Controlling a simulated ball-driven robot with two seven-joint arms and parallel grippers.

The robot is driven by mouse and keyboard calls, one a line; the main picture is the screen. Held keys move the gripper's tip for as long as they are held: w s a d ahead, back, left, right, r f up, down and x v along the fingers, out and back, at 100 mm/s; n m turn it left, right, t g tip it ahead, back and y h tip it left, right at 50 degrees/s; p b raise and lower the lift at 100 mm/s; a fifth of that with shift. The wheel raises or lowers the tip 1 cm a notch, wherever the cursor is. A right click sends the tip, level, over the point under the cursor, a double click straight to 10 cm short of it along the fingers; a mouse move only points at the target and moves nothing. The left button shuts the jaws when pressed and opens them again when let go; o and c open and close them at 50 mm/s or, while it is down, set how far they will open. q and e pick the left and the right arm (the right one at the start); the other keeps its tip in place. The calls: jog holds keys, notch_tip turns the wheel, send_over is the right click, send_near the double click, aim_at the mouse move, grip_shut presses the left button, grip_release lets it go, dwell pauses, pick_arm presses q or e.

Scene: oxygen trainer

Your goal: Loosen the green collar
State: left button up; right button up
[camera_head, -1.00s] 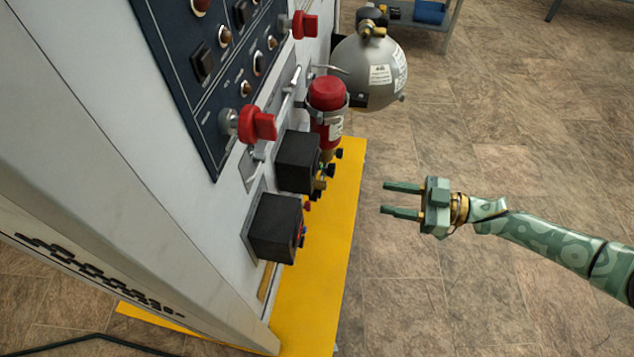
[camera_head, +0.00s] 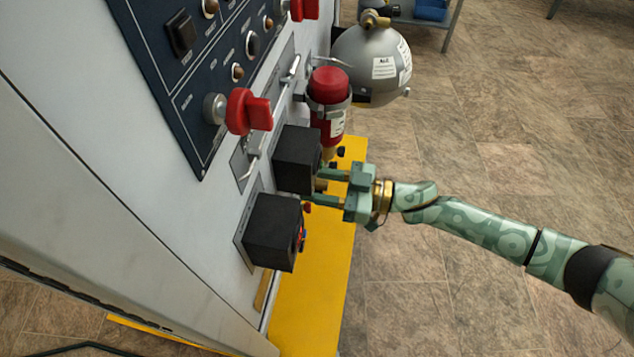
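My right gripper (camera_head: 318,186) comes in from the right, its two green fingers apart. Its fingertips are at the right side of two black boxes on the panel, an upper one (camera_head: 296,160) and a lower one (camera_head: 272,232). Small brass fittings were at this spot and are now mostly hidden by the fingers. I cannot make out a green collar there, and cannot tell whether the fingers touch a fitting. My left gripper is not in view.
A red cylinder (camera_head: 328,110) is clamped above the fingers, with a grey sphere tank (camera_head: 372,65) behind it. A red-handled knob (camera_head: 248,112) juts from the panel. A yellow base plate (camera_head: 312,290) lies below.

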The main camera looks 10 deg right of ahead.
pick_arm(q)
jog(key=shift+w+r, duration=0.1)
pick_arm(e)
jog(key=shift+a, duration=0.15)
grip_shut()
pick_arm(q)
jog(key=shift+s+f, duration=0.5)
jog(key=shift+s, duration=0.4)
pick_arm(e)
jog(key=shift+n, duration=0.7)
grip_release()
pick_arm(q)
jog(key=shift+p, duration=0.3)
